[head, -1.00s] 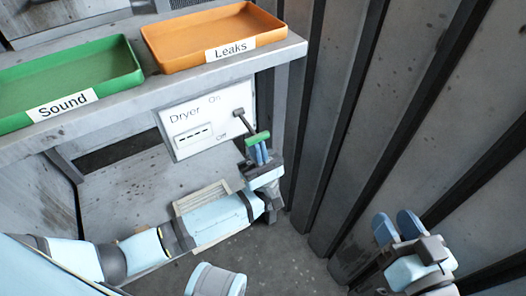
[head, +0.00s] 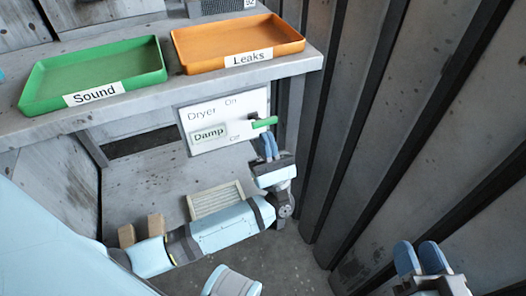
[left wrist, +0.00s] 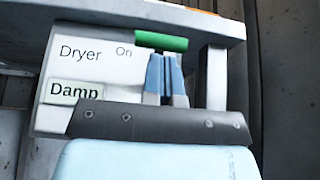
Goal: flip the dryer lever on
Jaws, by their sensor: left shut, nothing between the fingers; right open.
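The white dryer panel (head: 200,112) is on the front of the bench and also shows in the left wrist view (left wrist: 75,65). It has On above and Off below, and its display (head: 209,133) reads "Damp". The lever's green handle (head: 264,123) sticks out at the panel's right side, at a height between On and Off. It also shows in the left wrist view (left wrist: 161,42). My left gripper (head: 270,146) is shut and empty just below the handle; whether the fingertips touch it I cannot tell. My right gripper (head: 419,259) is open and empty at the lower right.
A green Sound tray (head: 150,77) and an orange Leaks tray (head: 290,47) stand on the bench (head: 200,100) above the panel. A slatted vent piece (head: 215,200) lies behind my left arm. A ribbed metal wall (head: 400,150) closes off the right side.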

